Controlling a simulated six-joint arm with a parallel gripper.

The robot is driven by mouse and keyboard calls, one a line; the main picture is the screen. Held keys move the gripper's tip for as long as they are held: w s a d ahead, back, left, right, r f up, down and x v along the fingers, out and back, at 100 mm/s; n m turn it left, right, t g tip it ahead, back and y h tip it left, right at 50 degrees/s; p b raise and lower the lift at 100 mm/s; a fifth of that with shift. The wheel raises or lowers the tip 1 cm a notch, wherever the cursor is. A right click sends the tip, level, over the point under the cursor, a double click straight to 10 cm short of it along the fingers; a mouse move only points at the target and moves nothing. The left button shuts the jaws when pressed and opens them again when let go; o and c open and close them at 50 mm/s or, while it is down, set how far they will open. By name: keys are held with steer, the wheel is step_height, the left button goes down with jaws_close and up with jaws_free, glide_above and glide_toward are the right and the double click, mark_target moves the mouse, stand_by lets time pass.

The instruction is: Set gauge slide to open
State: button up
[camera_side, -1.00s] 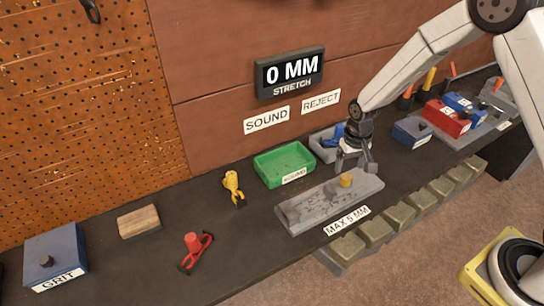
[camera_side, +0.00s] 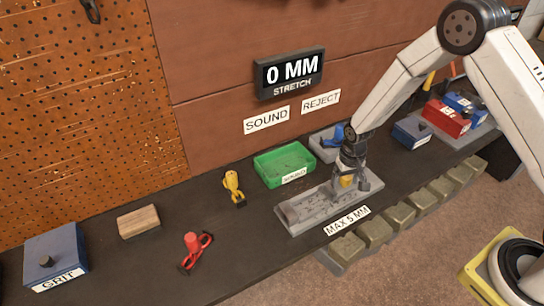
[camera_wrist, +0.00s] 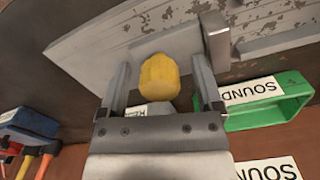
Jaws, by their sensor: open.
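The grey gauge (camera_side: 302,212) lies on the dark bench, with a MAX 5 MM label (camera_side: 347,221) along its front edge. The gauge slide's yellow knob (camera_side: 346,182) stands near its right end. My gripper (camera_side: 356,180) is down at the knob with its jaws open. In the wrist view, the yellow knob (camera_wrist: 159,76) sits between the two fingers of my gripper (camera_wrist: 161,80), with a gap on each side. The grey gauge body (camera_wrist: 75,48) spans the top of that view. The foot of the knob is hidden.
A green tray (camera_side: 284,165) and a grey tray (camera_side: 322,143) with a blue item stand behind the gauge. A display (camera_side: 290,72) reads 0 MM STRETCH. Several olive blocks (camera_side: 375,232) line the front. Yellow (camera_side: 233,188) and red (camera_side: 196,250) tools lie left.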

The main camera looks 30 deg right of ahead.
jaws_close()
steer(key=d, duration=0.8)
jaws_free()
stand_by(0.4)
step_height(320, 180, up, 8)
stand_by(0.7)
